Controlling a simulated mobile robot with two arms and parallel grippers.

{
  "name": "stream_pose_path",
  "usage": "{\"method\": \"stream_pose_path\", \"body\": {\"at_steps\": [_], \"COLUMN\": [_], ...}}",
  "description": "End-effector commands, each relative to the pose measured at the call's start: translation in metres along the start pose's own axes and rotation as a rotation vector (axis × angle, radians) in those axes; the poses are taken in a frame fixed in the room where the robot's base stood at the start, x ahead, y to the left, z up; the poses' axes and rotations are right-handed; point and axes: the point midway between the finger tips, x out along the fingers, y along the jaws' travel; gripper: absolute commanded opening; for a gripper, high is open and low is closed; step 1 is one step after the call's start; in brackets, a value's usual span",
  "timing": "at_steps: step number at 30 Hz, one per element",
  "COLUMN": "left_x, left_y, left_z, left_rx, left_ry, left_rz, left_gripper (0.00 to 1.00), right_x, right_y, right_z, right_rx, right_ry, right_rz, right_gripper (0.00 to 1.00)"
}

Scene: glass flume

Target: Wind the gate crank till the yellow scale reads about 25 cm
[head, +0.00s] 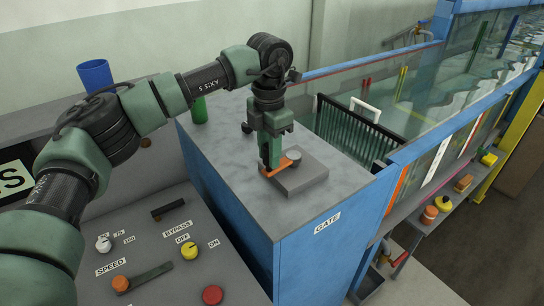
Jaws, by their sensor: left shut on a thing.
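My right gripper is not in view.
A blue cup (95,76) and a green cylinder (199,110) stand behind. A dark grille (355,130) sits beside the cabinet.

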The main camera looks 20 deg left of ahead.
Motion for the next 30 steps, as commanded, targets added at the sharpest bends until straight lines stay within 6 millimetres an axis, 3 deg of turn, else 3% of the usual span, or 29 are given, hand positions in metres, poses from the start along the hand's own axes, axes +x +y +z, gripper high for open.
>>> {"method": "stream_pose_path", "body": {"at_steps": [8, 9, 10, 11, 22, 30], "left_x": [-0.003, -0.003, -0.003, -0.003, -0.006, -0.048], "left_y": [0.007, 0.007, 0.007, 0.007, 0.006, 0.006], "left_z": [0.0, 0.0, 0.0, 0.0, 0.001, 0.001], "left_rx": [-0.01, -0.01, -0.01, -0.009, -0.006, -0.008], "left_ry": [-0.008, -0.008, -0.008, -0.008, -0.006, -0.009], "left_rz": [0.005, 0.005, 0.005, 0.005, 0.005, 0.005], "left_gripper": [0.0, 0.4, 0.48, 0.5, 0.5, 0.5], "right_x": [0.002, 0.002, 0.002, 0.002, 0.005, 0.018], "right_y": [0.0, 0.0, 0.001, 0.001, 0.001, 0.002], "right_z": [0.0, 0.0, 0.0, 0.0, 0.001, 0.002], "right_rx": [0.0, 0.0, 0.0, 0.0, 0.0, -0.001], "right_ry": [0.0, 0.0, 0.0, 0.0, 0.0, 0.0], "right_rz": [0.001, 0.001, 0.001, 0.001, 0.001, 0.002], "right_gripper": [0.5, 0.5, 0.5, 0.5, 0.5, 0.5]}}
